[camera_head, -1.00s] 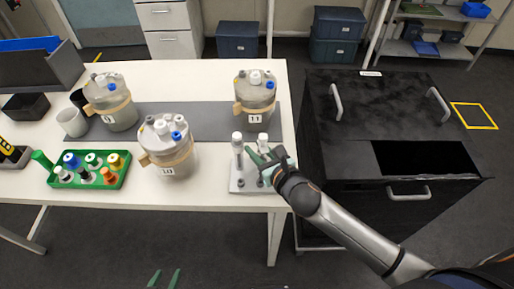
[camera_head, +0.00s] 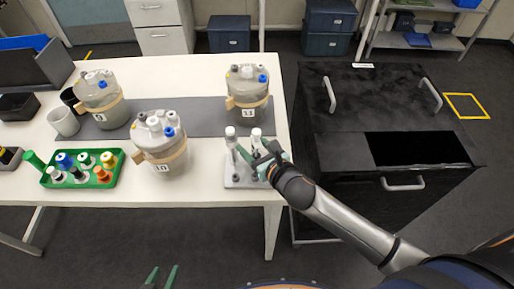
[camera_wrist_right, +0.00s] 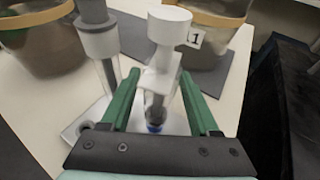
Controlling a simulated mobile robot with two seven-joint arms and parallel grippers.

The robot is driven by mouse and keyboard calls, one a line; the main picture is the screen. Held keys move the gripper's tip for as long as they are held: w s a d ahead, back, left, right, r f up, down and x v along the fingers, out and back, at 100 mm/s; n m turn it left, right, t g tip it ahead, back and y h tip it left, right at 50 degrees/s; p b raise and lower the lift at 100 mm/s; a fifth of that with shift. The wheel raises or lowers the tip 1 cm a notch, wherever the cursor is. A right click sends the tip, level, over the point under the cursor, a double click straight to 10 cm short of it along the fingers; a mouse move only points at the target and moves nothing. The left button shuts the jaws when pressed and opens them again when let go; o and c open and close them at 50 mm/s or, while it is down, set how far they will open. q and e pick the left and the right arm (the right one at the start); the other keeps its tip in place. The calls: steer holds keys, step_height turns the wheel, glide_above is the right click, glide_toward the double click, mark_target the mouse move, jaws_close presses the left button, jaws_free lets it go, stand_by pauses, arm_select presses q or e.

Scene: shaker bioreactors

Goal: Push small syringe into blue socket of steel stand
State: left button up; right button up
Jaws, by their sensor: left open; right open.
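The steel stand (camera_head: 232,182) sits at the right end of the white table and holds two upright white-topped syringes. The left syringe (camera_head: 231,134) stands apart from my fingers. The right syringe (camera_head: 256,134) also shows in the right wrist view (camera_wrist_right: 168,28), with its lower part between my fingers. A blue socket (camera_wrist_right: 155,127) shows low beneath it; how deep the syringe sits cannot be told. My right gripper (camera_wrist_right: 160,78) is open, one green finger on each side of this syringe. My left gripper (camera_head: 162,277) is open and empty at the bottom edge of the head view.
Bioreactor vessels (camera_head: 162,145) stand left of the stand, another (camera_head: 248,90) behind it. A green rack (camera_head: 104,184) with several capped items lies further left. A black cabinet (camera_head: 350,110) stands right of the table. The front strip of table is clear.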

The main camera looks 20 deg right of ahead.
steer(key=v, duration=1.2)
steer(key=shift+s, duration=0.25)
steer(key=shift+d+m+h, duration=0.35)
steer(key=shift+m+h, duration=0.05)
steer(key=shift+m, duration=0.6)
steer(key=d+m+h, duration=0.1)
steer(key=m, duration=0.2)
steer(key=d+f+m+g+h, duration=0.1)
steer(key=m, duration=0.2)
steer(key=s+d+f+m+g, duration=0.1)
steer(key=m, duration=0.3)
steer(key=shift+s+d+h, duration=0.1)
steer(key=shift+d+h, duration=0.1)
steer(key=shift+h, duration=0.2)
steer(key=s+d+f+m+g, duration=0.1)
steer(key=s+f+m+g, duration=0.25)
steer(key=s+m, duration=0.6)
steer(key=s+f+m+g, duration=0.2)
steer(key=s+m+g, duration=0.25)
steer(key=m, duration=1.05)
steer(key=w+a+f+t+y, duration=0.1)
steer(key=w+a+f+t, duration=0.1)
steer(key=f, duration=0.4)
steer(key=w+a+f+t+y, duration=0.1)
steer(key=w+a+f+t, duration=0.1)
steer(key=f, duration=0.3)
steer(key=shift+w+f+t, duration=0.4)
steer(key=shift+w, duration=0.15)
